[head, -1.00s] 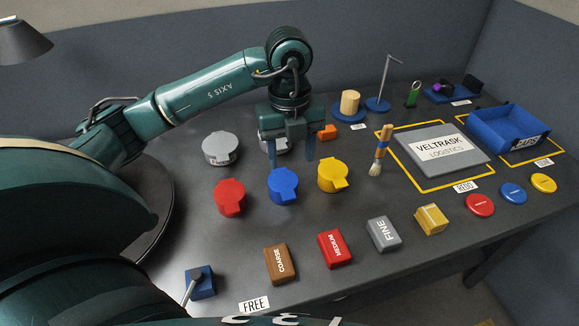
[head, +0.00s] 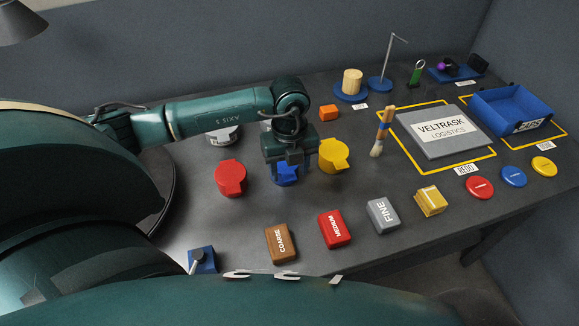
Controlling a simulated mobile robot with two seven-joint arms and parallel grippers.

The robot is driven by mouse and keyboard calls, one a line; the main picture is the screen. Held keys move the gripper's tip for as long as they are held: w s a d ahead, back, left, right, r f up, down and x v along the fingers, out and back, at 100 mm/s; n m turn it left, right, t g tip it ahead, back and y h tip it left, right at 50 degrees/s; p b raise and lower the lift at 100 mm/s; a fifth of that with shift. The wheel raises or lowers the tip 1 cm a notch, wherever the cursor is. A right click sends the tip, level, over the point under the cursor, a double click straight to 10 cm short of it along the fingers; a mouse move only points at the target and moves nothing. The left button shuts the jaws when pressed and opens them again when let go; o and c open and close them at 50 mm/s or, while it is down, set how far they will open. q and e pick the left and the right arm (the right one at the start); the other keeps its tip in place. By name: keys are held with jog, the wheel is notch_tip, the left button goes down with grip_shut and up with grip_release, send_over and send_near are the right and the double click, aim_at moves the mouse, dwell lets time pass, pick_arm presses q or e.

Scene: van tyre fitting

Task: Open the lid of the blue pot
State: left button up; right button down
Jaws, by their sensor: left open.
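The blue pot (head: 286,178) stands on the dark table between the red pot (head: 230,178) and the yellow pot (head: 333,155). My left gripper (head: 287,174) points down right over the blue pot and hides most of it, including most of its lid. The left gripper is open, with its fingers around or just in front of the pot; I cannot tell whether they touch it. The lid looks shut as far as it shows. My right gripper is not in view.
A grey pot (head: 222,134) stands behind, partly covered by my arm. Brown (head: 281,244), red (head: 334,229) and grey (head: 383,215) blocks lie in front. A grey panel (head: 440,140) and blue bin (head: 510,113) are further right.

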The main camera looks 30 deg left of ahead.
pick_arm(q)
jog(key=shift+f, duration=0.3)
jog(key=shift+c, duration=0.5)
grip_shut()
